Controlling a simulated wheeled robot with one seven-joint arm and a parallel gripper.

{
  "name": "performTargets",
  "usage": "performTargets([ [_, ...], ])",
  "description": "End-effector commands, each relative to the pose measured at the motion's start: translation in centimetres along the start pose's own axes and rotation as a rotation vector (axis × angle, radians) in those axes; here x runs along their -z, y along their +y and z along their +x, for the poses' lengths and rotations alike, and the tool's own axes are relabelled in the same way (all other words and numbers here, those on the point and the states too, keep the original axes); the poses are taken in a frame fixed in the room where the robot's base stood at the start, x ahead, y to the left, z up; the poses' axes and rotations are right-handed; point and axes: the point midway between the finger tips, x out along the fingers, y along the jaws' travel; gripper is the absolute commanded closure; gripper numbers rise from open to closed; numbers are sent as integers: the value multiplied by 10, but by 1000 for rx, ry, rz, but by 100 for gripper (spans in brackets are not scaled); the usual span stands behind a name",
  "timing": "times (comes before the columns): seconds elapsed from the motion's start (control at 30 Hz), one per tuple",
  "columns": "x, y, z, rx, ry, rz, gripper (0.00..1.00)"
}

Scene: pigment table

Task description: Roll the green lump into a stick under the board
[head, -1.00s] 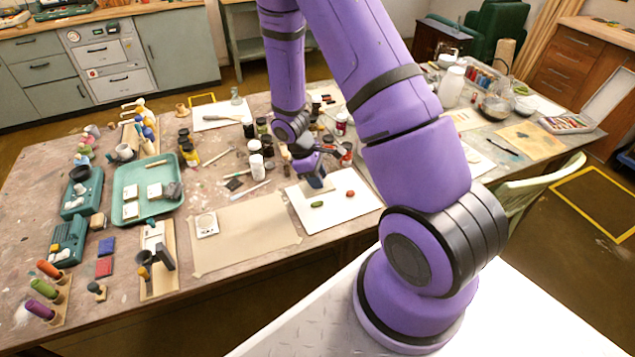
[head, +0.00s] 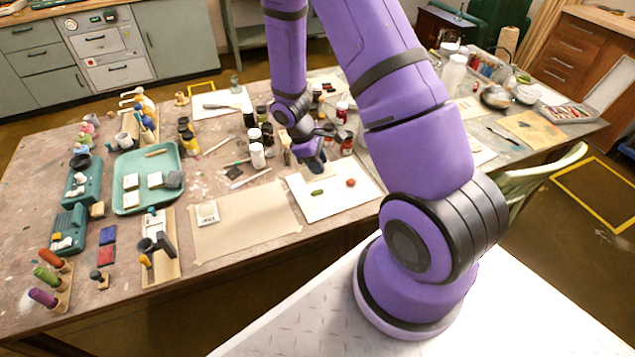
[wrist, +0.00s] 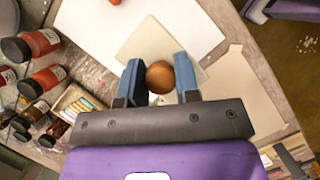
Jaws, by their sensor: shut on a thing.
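My gripper (head: 308,164) is over the back left part of the white sheet (head: 340,202). In the wrist view its two blue fingers (wrist: 160,82) are shut on a round brown knob (wrist: 159,76). A pale square board (wrist: 148,42) lies under the knob, over the sheet's edge; I cannot tell whether it touches. The green lump (head: 317,192) is a short oval on the sheet, in front of my gripper and clear of the board in the head view. It does not show in the wrist view.
A red lump (head: 350,183) lies right of the green one. Several jars (head: 257,155) stand behind and left of my gripper. A beige mat (head: 245,225) lies left of the sheet. The sheet's front part is clear.

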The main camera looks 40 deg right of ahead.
Motion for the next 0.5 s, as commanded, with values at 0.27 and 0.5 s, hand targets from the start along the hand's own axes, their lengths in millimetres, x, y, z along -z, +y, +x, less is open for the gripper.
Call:
performTargets([
  [0.27, 8, 0, 18, 2, -2, 1, 85],
  [0.5, 18, 2, 41, 3, -1, 1, 85],
])
